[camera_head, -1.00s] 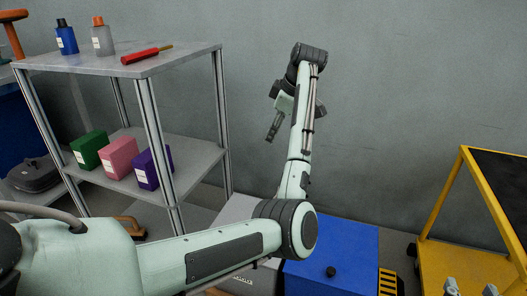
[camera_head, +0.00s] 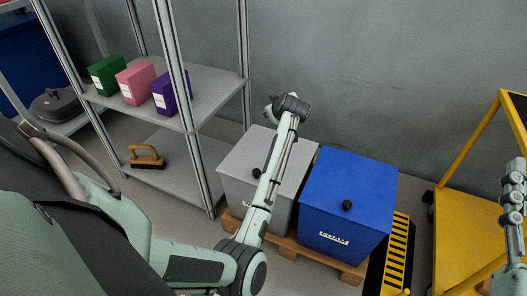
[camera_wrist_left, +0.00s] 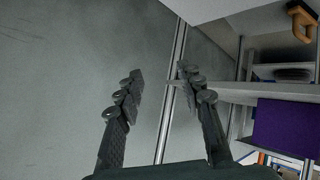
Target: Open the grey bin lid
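The grey bin (camera_head: 231,163) stands on a wooden pallet in the head view, left of a blue bin. Its flat grey lid (camera_head: 233,150) is down and has a black knob (camera_head: 256,173). My left arm crosses in front of the bin and hides part of the lid. In the head view its gripper is mostly hidden behind the wrist, above the bin's back edge. In the left wrist view my left gripper (camera_wrist_left: 160,80) has its fingers apart with nothing between them. My right gripper (camera_head: 513,195) is at the right edge, seen side-on; its opening is unclear.
The blue bin (camera_head: 348,190) adjoins the grey one on the pallet (camera_head: 290,243). A metal shelf (camera_head: 205,90) with green, pink and purple boxes and a brush (camera_head: 147,158) stands close on the left. A yellow cart (camera_head: 465,235) is at the right. The wall is behind.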

